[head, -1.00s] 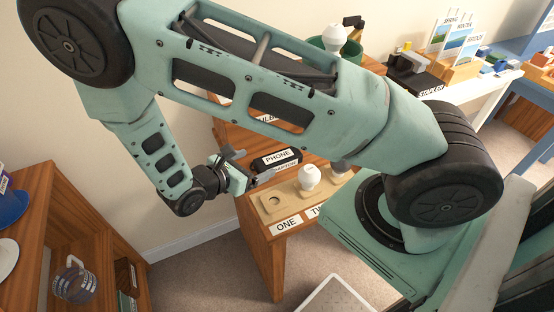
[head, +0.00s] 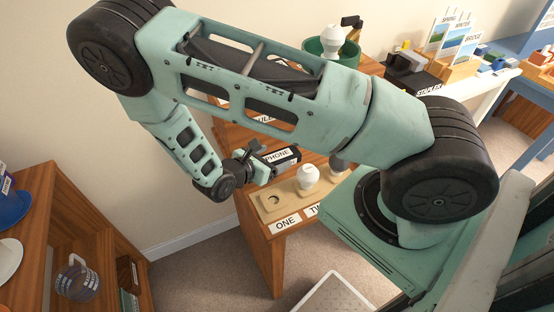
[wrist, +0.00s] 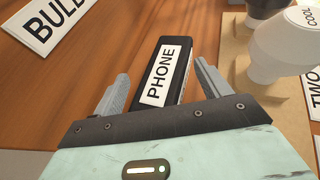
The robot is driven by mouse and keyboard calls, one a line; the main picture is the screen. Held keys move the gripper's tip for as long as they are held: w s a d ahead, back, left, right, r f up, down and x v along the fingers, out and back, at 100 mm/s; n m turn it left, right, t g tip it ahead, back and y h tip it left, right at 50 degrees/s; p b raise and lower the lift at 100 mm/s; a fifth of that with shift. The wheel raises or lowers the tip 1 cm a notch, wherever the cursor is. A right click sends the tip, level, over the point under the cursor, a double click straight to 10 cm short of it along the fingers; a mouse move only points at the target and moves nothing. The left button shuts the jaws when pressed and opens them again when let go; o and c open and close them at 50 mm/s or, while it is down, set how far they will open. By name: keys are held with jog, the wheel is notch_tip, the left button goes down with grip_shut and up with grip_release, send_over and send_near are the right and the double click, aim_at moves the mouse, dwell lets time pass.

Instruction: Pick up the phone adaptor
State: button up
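The phone adaptor is a black block with a white label reading PHONE (wrist: 168,72). It lies on the wooden desk top, and in the head view (head: 286,157) my gripper partly covers it. My gripper (wrist: 161,80) is open in the wrist view, with one grey finger on each side of the adaptor's near end. I cannot tell whether the fingers touch it. In the head view my gripper (head: 262,161) is low over the desk at the adaptor's left end.
A light wooden holder (head: 266,211) with an empty hole and a white bulb (head: 308,177) stands close in front of the adaptor, labelled ONE (head: 286,222). A BULB label (wrist: 45,27) lies on the desk. A green pot (head: 348,52) stands behind. A shelf unit (head: 62,215) is at left.

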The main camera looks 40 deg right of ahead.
jog(key=c, duration=1.1)
jog(key=shift+a, duration=0.1)
